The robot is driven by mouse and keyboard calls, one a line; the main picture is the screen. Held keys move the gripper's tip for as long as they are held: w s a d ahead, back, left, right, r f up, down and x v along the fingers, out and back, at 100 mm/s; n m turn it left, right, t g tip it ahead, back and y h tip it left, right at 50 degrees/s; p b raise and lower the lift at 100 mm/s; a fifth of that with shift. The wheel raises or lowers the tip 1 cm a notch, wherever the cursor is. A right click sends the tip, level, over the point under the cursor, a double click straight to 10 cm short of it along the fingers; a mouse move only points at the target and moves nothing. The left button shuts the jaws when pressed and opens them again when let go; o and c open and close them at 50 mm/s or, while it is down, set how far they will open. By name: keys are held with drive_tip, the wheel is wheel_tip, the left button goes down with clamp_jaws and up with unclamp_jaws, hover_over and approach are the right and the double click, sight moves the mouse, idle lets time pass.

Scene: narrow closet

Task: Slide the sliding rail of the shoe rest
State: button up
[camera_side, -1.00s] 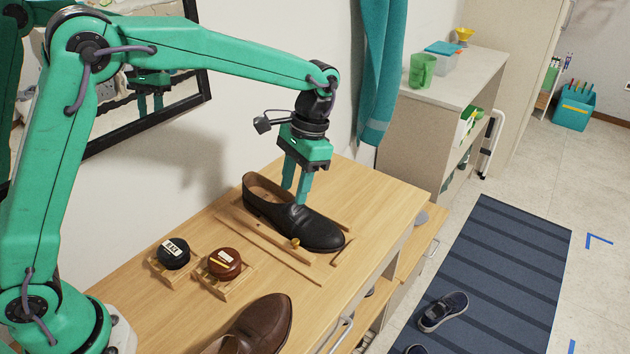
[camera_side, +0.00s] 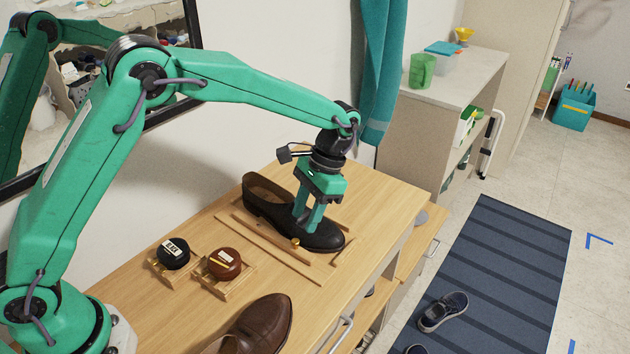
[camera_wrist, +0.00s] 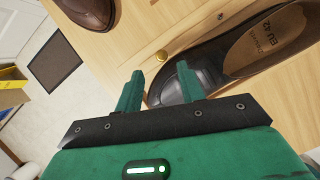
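The wooden shoe rest (camera_side: 318,278) lies on the bench top with a black shoe (camera_side: 262,196) in it. Its sliding rail (camera_side: 262,235) runs along the shoe's near side and carries a small brass knob (camera_side: 296,243) near its front end. In the wrist view the brass knob (camera_wrist: 160,56) appears just beyond the gap between my fingers, beside the black shoe (camera_wrist: 225,62). My gripper (camera_side: 306,230) points down, low over the shoe's front part and close to the knob. Its fingers (camera_wrist: 159,68) are apart with nothing gripped. Whether a fingertip touches the shoe is unclear.
A black tin (camera_side: 173,253) and a brown tin (camera_side: 225,263) sit in wooden holders left of the rest. A brown shoe (camera_side: 262,325) lies at the near edge. The wall and mirror stand behind. Bare bench top (camera_side: 385,195) lies to the right.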

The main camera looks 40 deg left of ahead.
sight(296, 241)
drive_tip(key=shift+x, duration=2.7)
drive_tip(key=shift+a, duration=0.1)
drive_tip(key=shift+c, duration=0.2)
